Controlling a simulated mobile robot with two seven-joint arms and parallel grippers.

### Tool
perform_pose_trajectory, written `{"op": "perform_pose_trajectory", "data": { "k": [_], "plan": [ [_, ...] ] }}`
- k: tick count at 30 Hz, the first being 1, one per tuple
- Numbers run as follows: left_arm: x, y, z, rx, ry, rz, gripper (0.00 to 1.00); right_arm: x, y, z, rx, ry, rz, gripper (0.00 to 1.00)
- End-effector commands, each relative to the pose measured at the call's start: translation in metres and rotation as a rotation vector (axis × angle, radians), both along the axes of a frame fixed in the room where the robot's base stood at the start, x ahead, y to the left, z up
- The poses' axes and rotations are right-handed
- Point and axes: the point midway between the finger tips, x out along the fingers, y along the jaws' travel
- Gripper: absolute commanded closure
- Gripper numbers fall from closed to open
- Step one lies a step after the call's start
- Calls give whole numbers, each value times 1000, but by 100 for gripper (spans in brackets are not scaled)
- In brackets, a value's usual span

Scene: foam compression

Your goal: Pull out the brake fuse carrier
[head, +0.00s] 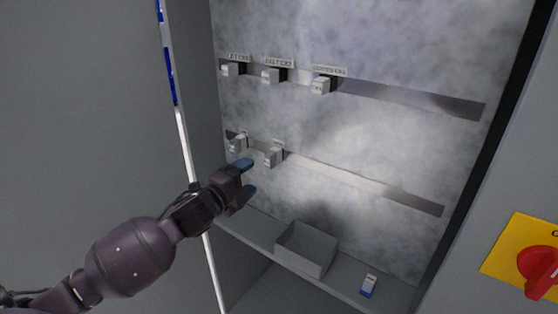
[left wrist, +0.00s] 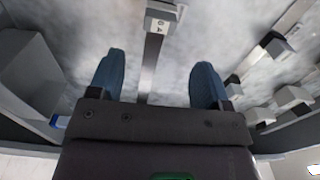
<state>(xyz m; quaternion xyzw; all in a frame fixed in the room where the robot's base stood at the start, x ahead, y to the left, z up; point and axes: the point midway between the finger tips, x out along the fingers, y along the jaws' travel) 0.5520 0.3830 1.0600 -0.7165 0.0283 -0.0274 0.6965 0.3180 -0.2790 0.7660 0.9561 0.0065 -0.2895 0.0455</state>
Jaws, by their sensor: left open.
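Several pale fuse carriers are mounted on two rails inside the cabinet. In the head view, the lower row has a left carrier (head: 238,143) and a right carrier (head: 273,157). The upper row has a left carrier (head: 231,70), a middle carrier (head: 271,76) and a right carrier (head: 320,86). I cannot read which label says brake. My left gripper (head: 244,179), with blue fingertips, is open and empty, just left of and below the lower right carrier. In the left wrist view, one carrier (left wrist: 162,14) lies beyond the open fingers (left wrist: 157,82), apart from them. My right gripper is not in view.
A grey open bin (head: 306,250) stands on the cabinet floor, with a small white and blue box (head: 368,286) to its right. A red rotary switch (head: 538,268) on a yellow plate is at the right. The right part of both rails is bare.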

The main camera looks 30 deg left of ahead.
Motion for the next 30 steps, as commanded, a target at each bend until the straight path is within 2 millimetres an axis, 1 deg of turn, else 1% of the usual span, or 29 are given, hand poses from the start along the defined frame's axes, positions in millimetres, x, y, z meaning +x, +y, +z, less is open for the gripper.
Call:
{"op": "perform_pose_trajectory", "data": {
  "k": [4,13,17,23,27,30],
  "plan": [
    [0,0,0,31,-2,0,29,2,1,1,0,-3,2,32],
    [0,0,0,32,-3,0,29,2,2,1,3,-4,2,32],
    [4,0,-1,32,-2,0,29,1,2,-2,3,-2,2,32],
    [23,-2,-3,32,-2,-1,29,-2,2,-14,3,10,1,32],
    [40,-3,-5,33,0,0,29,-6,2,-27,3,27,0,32],
    [52,-4,-5,31,1,-1,29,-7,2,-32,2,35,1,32]
  ]
}}
